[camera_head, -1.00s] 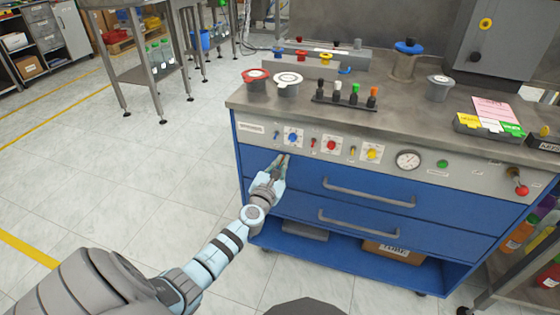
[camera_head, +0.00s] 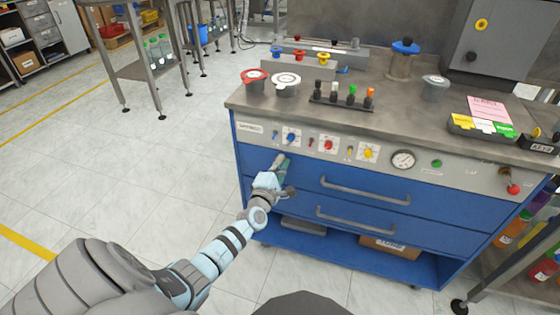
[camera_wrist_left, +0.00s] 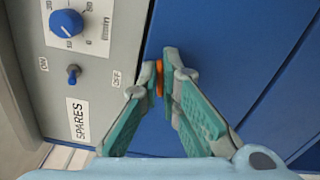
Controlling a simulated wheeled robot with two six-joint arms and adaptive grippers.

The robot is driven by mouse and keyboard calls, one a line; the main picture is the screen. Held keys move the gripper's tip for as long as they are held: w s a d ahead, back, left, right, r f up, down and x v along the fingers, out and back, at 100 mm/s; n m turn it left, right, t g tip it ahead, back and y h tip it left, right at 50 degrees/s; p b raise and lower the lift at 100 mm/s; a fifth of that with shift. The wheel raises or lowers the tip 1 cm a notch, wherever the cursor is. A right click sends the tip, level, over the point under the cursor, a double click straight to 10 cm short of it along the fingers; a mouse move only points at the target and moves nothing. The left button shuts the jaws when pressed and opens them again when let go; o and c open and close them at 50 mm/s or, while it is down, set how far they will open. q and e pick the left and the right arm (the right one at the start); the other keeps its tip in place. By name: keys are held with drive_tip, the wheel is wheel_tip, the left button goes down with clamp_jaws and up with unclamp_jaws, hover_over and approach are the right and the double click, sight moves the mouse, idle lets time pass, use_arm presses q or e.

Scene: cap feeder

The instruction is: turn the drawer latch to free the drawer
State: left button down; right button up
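The drawer latch (camera_wrist_left: 159,78) shows in the left wrist view as a small orange piece on the blue drawer front, near its edge by the grey panel. My left gripper (camera_wrist_left: 160,80) has its teal fingers closed in around it, one on each side, and they appear to touch it. They hide most of the latch. In the head view my left gripper (camera_head: 281,160) is at the upper left of the upper blue drawer (camera_head: 310,178), just under the control panel, and hides the latch there. The drawer is flush with the cabinet. My right gripper is not in view.
A blue knob (camera_wrist_left: 66,23) and a small blue toggle switch (camera_wrist_left: 73,74) sit on the panel close to the left fingers. The drawer handle (camera_head: 365,192) sticks out to the right. A grey worktop (camera_head: 300,108) overhangs above. The floor left of the cabinet is clear.

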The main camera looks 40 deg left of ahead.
use_arm(q)
drive_tip(key=shift+r+m+p, duration=0.1)
drive_tip(key=shift+m+p, duration=0.2)
drive_tip(key=shift+m, duration=1.1)
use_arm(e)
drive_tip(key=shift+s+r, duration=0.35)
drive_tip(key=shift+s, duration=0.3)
use_arm(q)
drive_tip(key=shift+a, duration=0.1)
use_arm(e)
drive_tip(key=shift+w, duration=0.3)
use_arm(q)
drive_tip(key=c, duration=1.8)
unclamp_jaws()
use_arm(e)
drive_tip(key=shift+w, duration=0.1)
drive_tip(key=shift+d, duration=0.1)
use_arm(q)
drive_tip(key=v, duration=1.2)
drive_tip(key=shift+w, duration=0.1)
